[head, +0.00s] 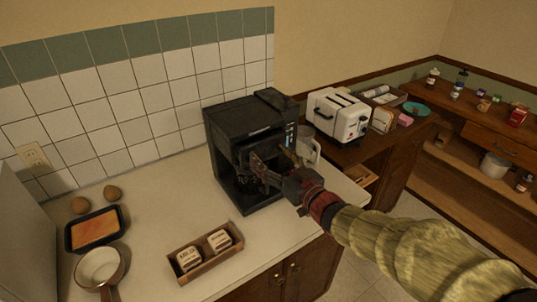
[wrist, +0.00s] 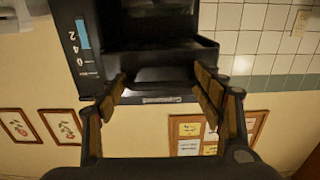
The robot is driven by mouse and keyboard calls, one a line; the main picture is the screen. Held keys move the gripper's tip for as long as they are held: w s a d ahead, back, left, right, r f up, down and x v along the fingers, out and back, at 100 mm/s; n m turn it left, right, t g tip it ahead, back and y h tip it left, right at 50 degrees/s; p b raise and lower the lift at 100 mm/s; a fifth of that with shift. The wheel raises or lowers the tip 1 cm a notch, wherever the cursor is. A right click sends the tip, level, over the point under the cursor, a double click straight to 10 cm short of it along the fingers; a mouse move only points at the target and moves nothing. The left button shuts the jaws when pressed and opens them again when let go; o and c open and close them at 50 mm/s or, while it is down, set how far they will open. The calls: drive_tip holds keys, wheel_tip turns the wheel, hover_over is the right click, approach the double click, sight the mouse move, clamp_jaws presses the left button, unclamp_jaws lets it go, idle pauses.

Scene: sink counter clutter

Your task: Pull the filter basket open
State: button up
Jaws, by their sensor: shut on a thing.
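The black coffee machine (head: 225,135) stands on the white counter against the tiled wall. It fills the upper middle of the wrist view (wrist: 65,40), where the picture looks upside down. My gripper (head: 262,168) reaches its front from the right in the head view. In the wrist view my two fingers (wrist: 165,85) are spread wide and shut on the black filter basket (wrist: 160,74), one finger at each side of it. My gripper hides much of the basket in the head view, and how far it is open I cannot tell.
A brown tray with two labelled boxes (head: 205,250) lies in front of the machine. A saucepan (head: 100,266) and a black baking dish (head: 94,228) are at the left. A pitcher (head: 309,150) and a white toaster (head: 338,115) stand to the right.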

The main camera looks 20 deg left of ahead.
drive_tip(key=p+v, duration=0.1)
drive_tip(key=v, duration=0.7)
drive_tip(key=shift+s+d, duration=0.25)
drive_tip(key=shift+s, duration=0.05)
drive_tip(key=shift+r, duration=0.1)
drive_tip(key=o, duration=1.4)
drive_tip(key=shift+c, duration=0.2)
drive_tip(key=v, duration=1.2)
